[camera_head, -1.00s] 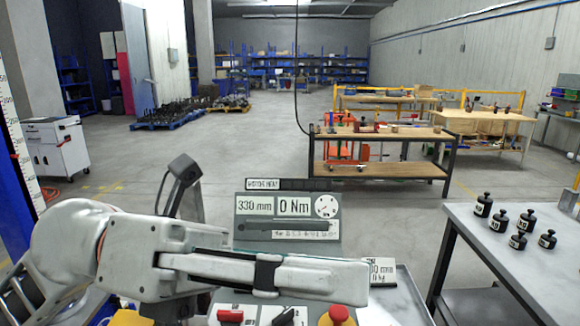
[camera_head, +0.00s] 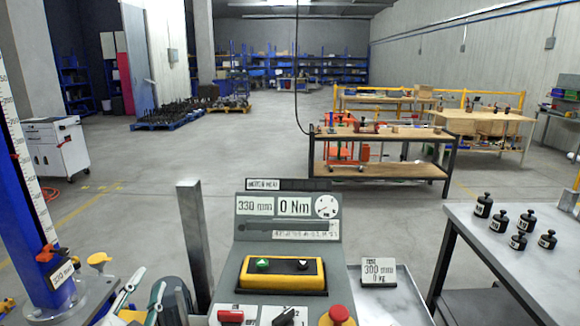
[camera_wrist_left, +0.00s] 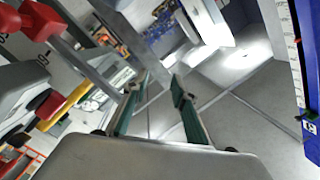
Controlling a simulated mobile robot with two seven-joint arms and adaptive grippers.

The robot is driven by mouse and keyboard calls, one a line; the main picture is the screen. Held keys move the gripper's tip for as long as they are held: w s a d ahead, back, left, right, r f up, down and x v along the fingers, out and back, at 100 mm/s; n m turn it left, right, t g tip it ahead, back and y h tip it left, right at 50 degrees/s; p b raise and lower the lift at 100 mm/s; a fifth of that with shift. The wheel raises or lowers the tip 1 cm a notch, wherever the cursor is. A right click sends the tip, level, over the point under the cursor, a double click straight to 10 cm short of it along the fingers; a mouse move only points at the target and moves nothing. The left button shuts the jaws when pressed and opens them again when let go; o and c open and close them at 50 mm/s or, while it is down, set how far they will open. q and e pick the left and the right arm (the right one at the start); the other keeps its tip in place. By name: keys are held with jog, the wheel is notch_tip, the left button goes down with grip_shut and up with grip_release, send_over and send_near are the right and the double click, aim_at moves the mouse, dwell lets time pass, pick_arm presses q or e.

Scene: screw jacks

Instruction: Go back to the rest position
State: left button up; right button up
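My left gripper (camera_head: 146,287) is low at the lower left of the head view, left of the control console (camera_head: 245,225). Only its two slim fingers and a little of its body show there. In the left wrist view the two green-edged fingers (camera_wrist_left: 159,82) stand apart with nothing between them, so it is open and empty. The console shows "330 mm" and "0 Nm". Its yellow box with a green and a black button (camera_head: 283,273) is in plain view. My right gripper is in neither view.
A blue column with a scale (camera_head: 30,215) stands at the far left, and a grey metal post (camera_head: 195,240) stands left of the console. A red mushroom button (camera_head: 338,314) is at the front. A table with several black weights (camera_head: 519,241) is at the right.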

pick_arm(q)
jog(key=s+a+f+n+g+y, duration=0.1)
jog(key=s+a+f+g, duration=0.35)
jog(key=s+f, duration=0.6)
jog(key=s+a+f+g+y, duration=0.1)
jog(key=s+a+f+g, duration=0.45)
jog(key=f, duration=0.75)
jog(key=d+f+n+t+h+b, duration=0.1)
jog(key=d+f+h+b, duration=0.2)
jog(key=d+f, duration=0.6)
jog(key=s+d+f+n+t+h+b, duration=0.1)
jog(key=d+f+b, duration=0.4)
jog(key=f, duration=0.8)
jog(key=d+n+t+h, duration=0.1)
jog(key=d+h, duration=0.1)
jog(key=d, duration=0.1)
jog(key=shift+s+d+f+h, duration=0.25)
jog(key=shift+d+f+h, duration=0.1)
jog(key=shift+d+h, duration=0.05)
